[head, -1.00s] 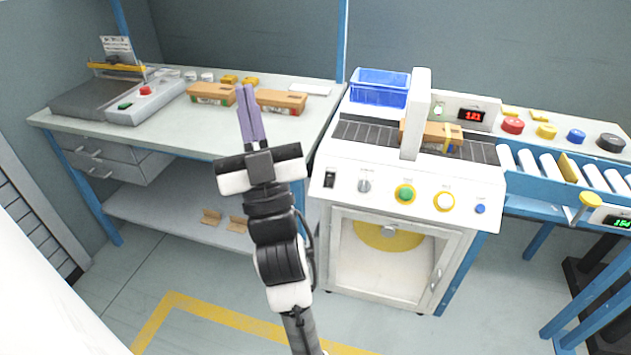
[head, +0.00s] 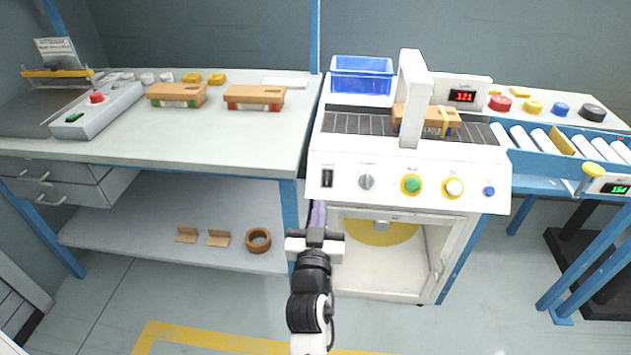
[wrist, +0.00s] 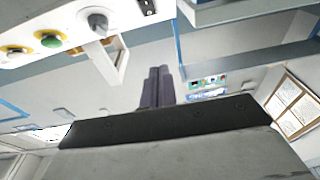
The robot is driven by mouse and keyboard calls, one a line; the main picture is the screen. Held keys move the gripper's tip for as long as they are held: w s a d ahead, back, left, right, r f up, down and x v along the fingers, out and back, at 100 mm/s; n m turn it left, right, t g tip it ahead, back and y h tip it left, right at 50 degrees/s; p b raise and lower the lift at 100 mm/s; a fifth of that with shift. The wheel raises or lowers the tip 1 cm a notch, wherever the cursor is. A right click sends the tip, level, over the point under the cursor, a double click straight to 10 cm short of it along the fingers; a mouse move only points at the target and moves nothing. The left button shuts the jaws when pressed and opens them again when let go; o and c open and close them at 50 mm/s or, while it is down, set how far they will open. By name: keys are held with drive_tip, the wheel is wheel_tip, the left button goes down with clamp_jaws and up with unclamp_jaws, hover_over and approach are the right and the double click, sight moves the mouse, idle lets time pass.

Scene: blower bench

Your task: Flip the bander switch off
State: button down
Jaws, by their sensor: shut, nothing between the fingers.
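The bander is the white machine (head: 425,180) right of centre in the head view. Its black rocker switch (head: 327,178) is at the left end of the sloped front panel. In the wrist view the switch (wrist: 148,6) is at the top edge, beside the grey knob (wrist: 97,21). Which way the rocker is pressed is too small to tell. My gripper (head: 318,213) is shut and empty, below the switch near the left edge of the machine, apart from the switch. Its purple-grey fingers also show in the wrist view (wrist: 158,86), pressed together.
Right of the switch on the panel are a knob (head: 367,181), a green button (head: 412,185), a white button (head: 453,188) and a blue button (head: 489,191). A boxed carton (head: 440,121) sits under the arch. A workbench (head: 215,135) stands to the left, a roller conveyor (head: 580,165) to the right.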

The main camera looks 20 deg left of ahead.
sight(326, 181)
drive_tip(key=shift+w+d+f, duration=0.1)
drive_tip(key=shift+d+f, duration=0.15)
drive_tip(key=shift+f, duration=0.5)
drive_tip(key=p+x, duration=0.1)
drive_tip(key=x, duration=0.3)
drive_tip(key=f+p+x, duration=0.1)
drive_tip(key=x, duration=0.3)
drive_tip(key=f+p+x, duration=0.1)
drive_tip(key=x, duration=0.3)
drive_tip(key=shift+w+f, duration=0.15)
drive_tip(key=shift+w, duration=0.05)
drive_tip(key=shift+w+f, duration=0.4)
drive_tip(key=shift+w, duration=0.05)
